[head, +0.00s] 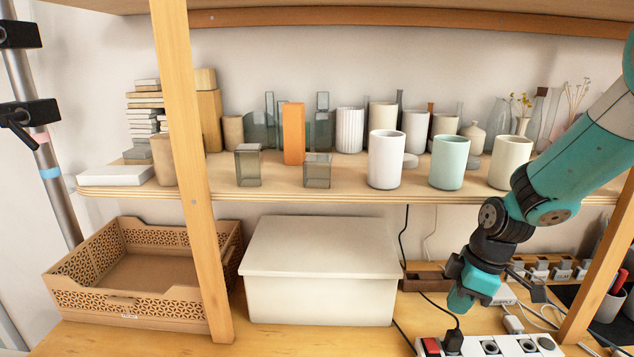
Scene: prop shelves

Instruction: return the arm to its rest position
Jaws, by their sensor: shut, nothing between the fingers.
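My arm (583,157) comes in from the right edge, teal and grey with black joints. It reaches down and left across the right end of the prop shelf. My gripper (461,302) is at the lower right, below the shelf board and above the wooden table. It is shut, with nothing held. It is right of the white lidded box and over the far side of the power strip. The exact gap between the gripper and the table cannot be told from this view.
A power strip (492,347) with cables lies below my gripper. A white lidded box (320,287) and a brown perforated crate (130,305) stand to the left. The shelf (285,190) holds cups, including a mint cup (449,163). A wooden post (598,270) stands at right.

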